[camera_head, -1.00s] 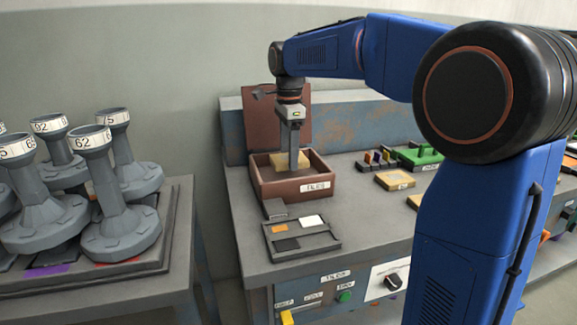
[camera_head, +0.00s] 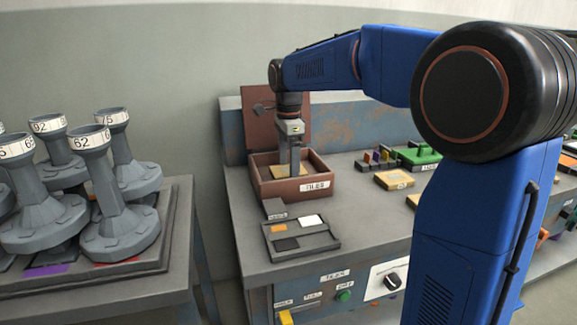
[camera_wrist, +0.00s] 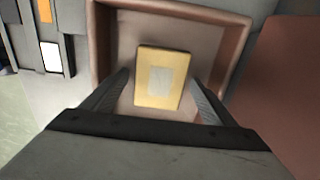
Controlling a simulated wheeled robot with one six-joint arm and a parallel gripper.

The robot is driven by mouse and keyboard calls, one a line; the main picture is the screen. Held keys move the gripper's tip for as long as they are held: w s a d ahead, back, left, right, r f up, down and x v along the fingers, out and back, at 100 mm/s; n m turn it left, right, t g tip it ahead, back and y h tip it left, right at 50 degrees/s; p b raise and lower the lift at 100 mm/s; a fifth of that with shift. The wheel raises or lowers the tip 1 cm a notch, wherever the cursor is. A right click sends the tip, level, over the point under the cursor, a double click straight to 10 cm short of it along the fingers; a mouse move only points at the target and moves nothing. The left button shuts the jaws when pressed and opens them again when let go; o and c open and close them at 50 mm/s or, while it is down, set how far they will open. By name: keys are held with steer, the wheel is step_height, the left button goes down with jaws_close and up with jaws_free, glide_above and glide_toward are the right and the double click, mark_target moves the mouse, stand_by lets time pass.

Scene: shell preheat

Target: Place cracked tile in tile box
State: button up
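A yellow tile (camera_wrist: 159,78) with a pale grey patch lies flat in the brown open tile box (camera_wrist: 243,40); no crack is clear in the wrist view. In the head view the tile (camera_head: 280,173) shows low inside the box (camera_head: 290,187), partly behind the gripper. My gripper (camera_wrist: 160,95) is open, with a finger on each side of the tile and a visible gap to both. In the head view my gripper (camera_head: 295,170) points straight down into the box. The box lid (camera_head: 275,118) stands raised at the back.
A grey tray (camera_head: 302,238) with coloured chips sits in front of the box. Another yellow tile (camera_head: 394,180) and a green-topped item (camera_head: 420,156) lie to the right. Grey numbered pedestals (camera_head: 118,200) crowd the left table. A gap separates the tables.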

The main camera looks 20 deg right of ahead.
mark_target(288, 169)
step_height(288, 169, up, 12)
steer(key=shift+r, duration=0.15)
stand_by(0.5)
